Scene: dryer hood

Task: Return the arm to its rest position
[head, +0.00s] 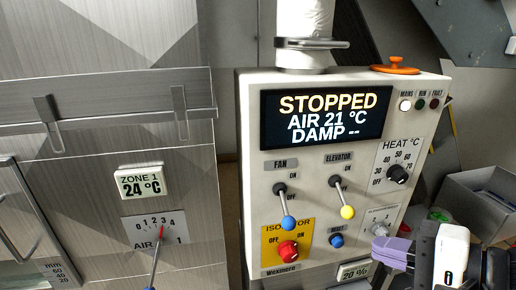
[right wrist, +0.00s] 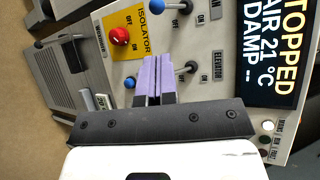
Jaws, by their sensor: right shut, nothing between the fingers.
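My right gripper (head: 376,248) is at the lower right in the head view, in front of the lower right of the control panel (head: 258,170). Its purple fingers are shut together with nothing between them. In the right wrist view the same shut fingers (right wrist: 159,62) point toward the panel face, between the blue reset button (right wrist: 129,82) and the elevator switch (right wrist: 190,68). I cannot tell whether they touch the panel. My left gripper is not in view.
The display (head: 325,117) reads STOPPED, AIR 21 °C. Fan (head: 288,222) and elevator (head: 347,212) levers point down. A red isolator knob (head: 287,250) sits on a yellow plate. A grey bin (head: 480,205) stands right; a metal cabinet (head: 90,190) stands left.

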